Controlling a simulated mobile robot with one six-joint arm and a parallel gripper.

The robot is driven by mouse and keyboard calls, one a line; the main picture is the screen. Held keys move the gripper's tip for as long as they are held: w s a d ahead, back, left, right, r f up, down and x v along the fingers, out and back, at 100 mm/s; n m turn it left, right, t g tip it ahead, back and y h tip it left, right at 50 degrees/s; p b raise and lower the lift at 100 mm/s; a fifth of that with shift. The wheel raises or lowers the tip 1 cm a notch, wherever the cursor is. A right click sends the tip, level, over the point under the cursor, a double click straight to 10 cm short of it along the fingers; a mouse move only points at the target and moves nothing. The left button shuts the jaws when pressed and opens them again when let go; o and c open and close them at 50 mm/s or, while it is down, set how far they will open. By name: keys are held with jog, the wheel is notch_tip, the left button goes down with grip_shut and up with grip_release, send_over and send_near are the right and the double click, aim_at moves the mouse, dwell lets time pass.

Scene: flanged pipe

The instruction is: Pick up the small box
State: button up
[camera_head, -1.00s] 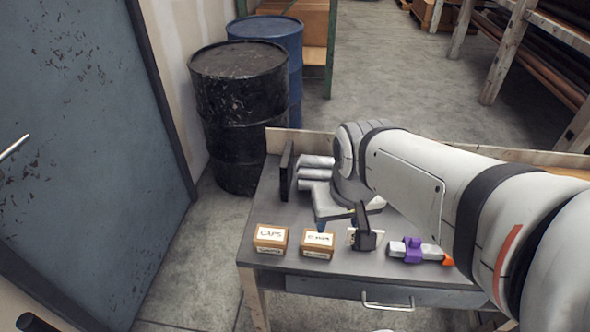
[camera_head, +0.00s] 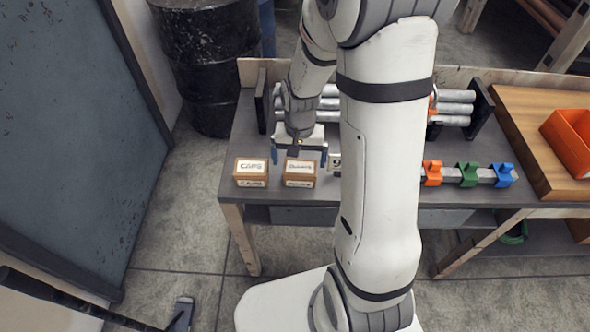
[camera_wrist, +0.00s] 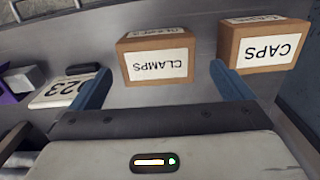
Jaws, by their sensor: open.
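Two small cardboard boxes with white labels stand side by side on the grey workbench (camera_head: 232,202). The CAPS box (camera_head: 251,173) is on the left in the head view, and the CLAMPS box (camera_head: 300,173) is to its right. My gripper (camera_head: 299,157) is open and empty, just behind the CLAMPS box, with its blue fingers spread wider than that box. In the wrist view the CLAMPS box (camera_wrist: 157,58) lies ahead between the fingers of my gripper (camera_wrist: 161,72). The CAPS box (camera_wrist: 262,45) is at right, its lower left corner close to one fingertip.
Further right are coloured clips (camera_head: 467,174) on a bar and an orange bin (camera_head: 570,140). Metal pipes (camera_head: 456,103) lie on a rack behind. A black drum (camera_head: 208,65) stands beyond.

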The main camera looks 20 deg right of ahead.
aim_at(300, 166)
notch_tip(300, 166, down, 6)
jog(key=shift+w+d, duration=0.15)
dwell(0.3)
jog(key=c, duration=1.1)
